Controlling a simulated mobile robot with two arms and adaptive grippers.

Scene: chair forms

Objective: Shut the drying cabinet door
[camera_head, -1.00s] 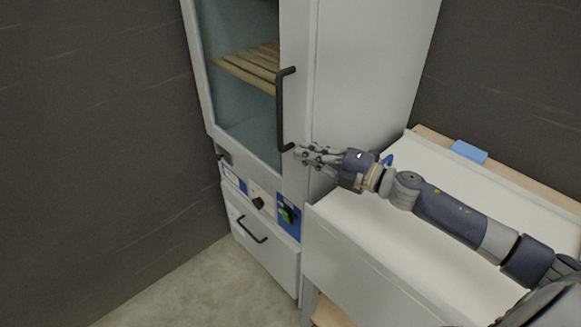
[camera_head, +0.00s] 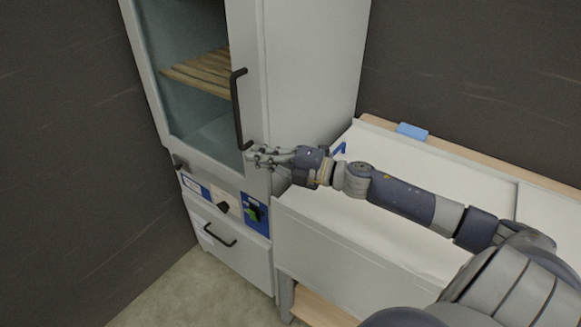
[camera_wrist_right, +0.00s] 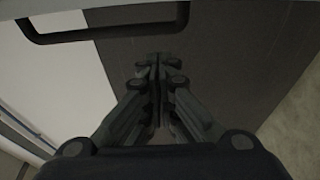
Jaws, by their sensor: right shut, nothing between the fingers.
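The drying cabinet (camera_head: 315,60) is tall and white, at the upper left of the head view. Its door (camera_head: 247,45) has a pale frame, a large glass pane and a black upright bar handle (camera_head: 238,108). I cannot tell how wide any gap at the door is. My right gripper (camera_head: 250,156) is shut and empty, its fingertips beside the handle's lower end; contact is unclear. In the right wrist view the shut fingers (camera_wrist_right: 157,62) point toward a dark surface, with the handle (camera_wrist_right: 110,33) across the top. My left gripper is not in view.
A slatted wooden shelf (camera_head: 200,72) shows inside the cabinet. Below are a control panel (camera_head: 222,203) and a drawer (camera_head: 228,238). A white-topped counter (camera_head: 400,165) with a blue block (camera_head: 412,131) stands to the right, under my right arm. Dark walls stand behind and left.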

